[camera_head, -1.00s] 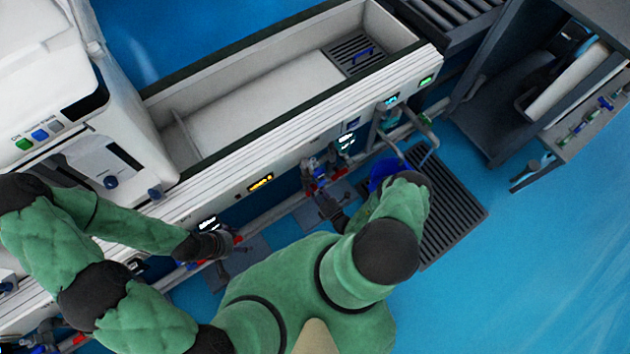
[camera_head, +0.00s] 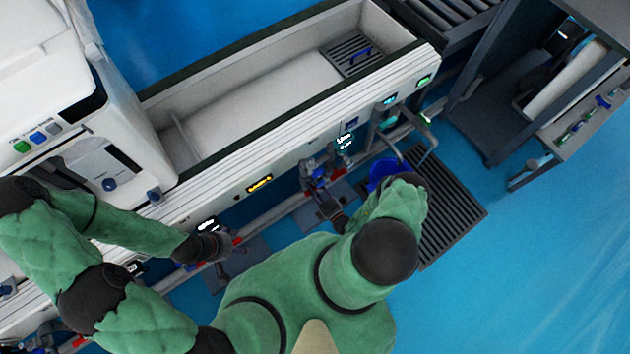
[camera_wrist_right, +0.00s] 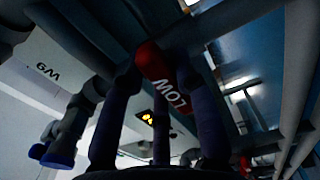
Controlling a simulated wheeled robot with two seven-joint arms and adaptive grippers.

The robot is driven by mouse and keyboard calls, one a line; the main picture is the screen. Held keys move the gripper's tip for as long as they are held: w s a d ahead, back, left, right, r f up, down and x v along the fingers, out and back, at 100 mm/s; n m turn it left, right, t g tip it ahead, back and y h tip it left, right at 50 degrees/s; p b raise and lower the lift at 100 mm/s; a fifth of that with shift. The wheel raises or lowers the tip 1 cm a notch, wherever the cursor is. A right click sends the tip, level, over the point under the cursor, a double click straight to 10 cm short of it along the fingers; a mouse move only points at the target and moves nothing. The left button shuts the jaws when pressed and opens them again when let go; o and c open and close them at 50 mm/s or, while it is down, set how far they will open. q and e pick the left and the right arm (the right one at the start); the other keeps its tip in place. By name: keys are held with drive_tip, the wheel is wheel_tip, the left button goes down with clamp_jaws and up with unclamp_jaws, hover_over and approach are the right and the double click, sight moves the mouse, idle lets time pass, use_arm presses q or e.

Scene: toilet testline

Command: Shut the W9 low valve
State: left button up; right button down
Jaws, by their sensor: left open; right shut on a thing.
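In the right wrist view a red valve handle (camera_wrist_right: 153,62) marked LOW sits between the dark fingers of my right gripper (camera_wrist_right: 158,80). The right gripper is shut on this handle. A white panel marked W9 (camera_wrist_right: 47,68) is at the left of that view. In the head view my right gripper (camera_head: 335,213) is low beside the front of the long bench, partly hidden by my own arm. My left gripper (camera_head: 218,245) is open near a red fitting on the pipe at the left. Its fingers are too small to see clearly.
The long white bench (camera_head: 215,170) with a trough and small displays runs diagonally across the head view. A blue bucket (camera_head: 383,171) and a dark floor grate (camera_head: 450,205) are beside my right arm. A grey rack (camera_head: 500,110) stands at right. Blue floor is clear at lower right.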

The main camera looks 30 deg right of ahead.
drive_tip(key=c, duration=0.9)
unclamp_jaws()
drive_tip(key=shift+c, duration=0.2)
drive_tip(key=s+d, duration=0.1)
drive_tip(key=s, duration=1.1)
